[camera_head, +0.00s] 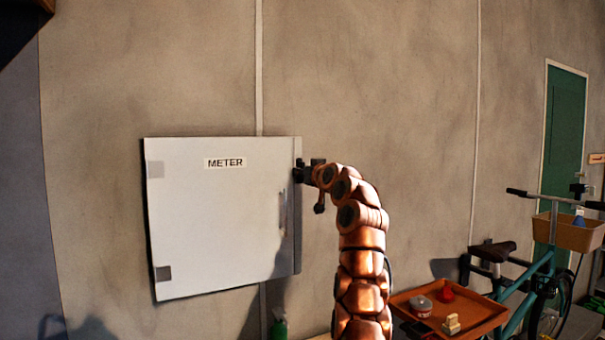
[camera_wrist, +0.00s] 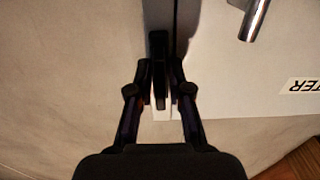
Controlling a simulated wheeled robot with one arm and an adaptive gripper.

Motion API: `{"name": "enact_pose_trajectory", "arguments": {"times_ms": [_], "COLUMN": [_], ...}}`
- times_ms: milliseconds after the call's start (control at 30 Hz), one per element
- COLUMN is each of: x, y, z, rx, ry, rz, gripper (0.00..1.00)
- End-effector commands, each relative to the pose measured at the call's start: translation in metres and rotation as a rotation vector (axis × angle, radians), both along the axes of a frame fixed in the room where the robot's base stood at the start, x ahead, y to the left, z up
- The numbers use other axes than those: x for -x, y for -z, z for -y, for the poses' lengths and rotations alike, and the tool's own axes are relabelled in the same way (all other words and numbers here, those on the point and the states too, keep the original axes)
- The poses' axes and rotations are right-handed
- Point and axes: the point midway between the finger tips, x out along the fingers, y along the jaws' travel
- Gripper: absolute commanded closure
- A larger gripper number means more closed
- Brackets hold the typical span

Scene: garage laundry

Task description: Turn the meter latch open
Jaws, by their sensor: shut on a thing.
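The white meter box (camera_head: 215,225) hangs on the wall with its door shut and a "METER" label (camera_head: 224,163) near the top. A pale upright handle (camera_head: 283,212) is on the door's right side; a chrome handle (camera_wrist: 256,18) shows in the wrist view. My gripper (camera_head: 304,172) is at the box's upper right edge. In the wrist view, my gripper (camera_wrist: 160,72) has its fingers on both sides of a dark bar-like latch (camera_wrist: 159,88), shut on it. The latch lies along the box's edge seam. In the head view my gripper hides it.
An orange tray (camera_head: 475,322) with a few small items stands at the lower right. Behind it are a teal bicycle (camera_head: 540,270) with a basket and a green door (camera_head: 565,130). The wall above and right of the box is bare.

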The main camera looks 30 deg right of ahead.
Motion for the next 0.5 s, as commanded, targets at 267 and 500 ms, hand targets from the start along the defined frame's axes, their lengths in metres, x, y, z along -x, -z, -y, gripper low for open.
{"name": "enact_pose_trajectory", "arguments": {"times_ms": [267, 500], "x": [-0.0003, 0.0005], "y": [0.0007, 0.0001], "z": [-0.0002, 0.0000], "rx": [0.000, 0.000], "ry": [-0.001, 0.000], "rz": [-0.001, 0.000], "gripper": [0.65, 0.65]}}
